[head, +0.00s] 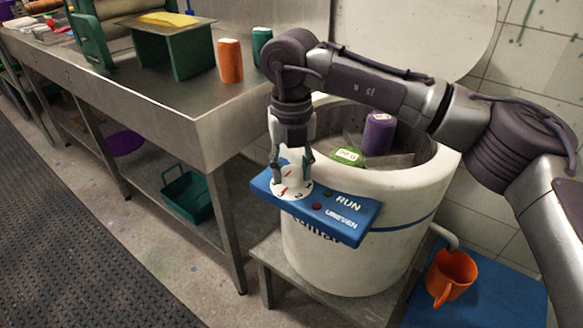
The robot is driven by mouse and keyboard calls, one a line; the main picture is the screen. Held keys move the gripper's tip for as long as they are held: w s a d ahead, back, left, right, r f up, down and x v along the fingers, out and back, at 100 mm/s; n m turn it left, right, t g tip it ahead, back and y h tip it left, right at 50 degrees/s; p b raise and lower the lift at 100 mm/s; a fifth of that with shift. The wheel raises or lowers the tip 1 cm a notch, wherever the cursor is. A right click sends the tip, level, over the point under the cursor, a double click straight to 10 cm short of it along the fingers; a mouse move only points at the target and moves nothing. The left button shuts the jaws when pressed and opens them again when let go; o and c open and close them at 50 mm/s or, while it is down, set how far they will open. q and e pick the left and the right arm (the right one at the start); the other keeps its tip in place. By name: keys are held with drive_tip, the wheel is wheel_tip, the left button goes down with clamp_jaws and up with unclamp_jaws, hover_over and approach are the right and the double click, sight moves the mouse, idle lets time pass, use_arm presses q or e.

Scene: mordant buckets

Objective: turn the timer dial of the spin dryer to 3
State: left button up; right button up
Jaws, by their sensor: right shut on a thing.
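The spin dryer (350,254) is a white round drum with a blue control panel (345,209) on its front. The panel carries the words RUN and UNEVEN beside small lamps. The timer dial (291,187) is white with red marks and sits at the panel's left end. My right gripper (291,176) points down over the dial, its fingers on both sides of the dial's knob, shut on it. The fingers hide part of the dial, so I cannot read its setting. My left gripper is not in view.
The dryer stands on a low metal stand (336,305). A steel bench (190,108) with orange (230,62) and green (262,44) cylinders lies left.

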sight(291, 170)
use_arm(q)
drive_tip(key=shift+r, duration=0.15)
use_arm(e)
drive_tip(key=shift+r, duration=0.1)
drive_tip(key=o, duration=0.8)
drive_tip(key=shift+c, duration=0.2)
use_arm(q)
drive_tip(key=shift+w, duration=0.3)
use_arm(e)
drive_tip(key=shift+o, duration=0.6)
drive_tip(key=shift+r, duration=0.2)
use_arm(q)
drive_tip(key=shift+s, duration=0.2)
use_arm(e)
wheel_tip(291, 170, up, 12)
drive_tip(key=shift+f, duration=0.25)
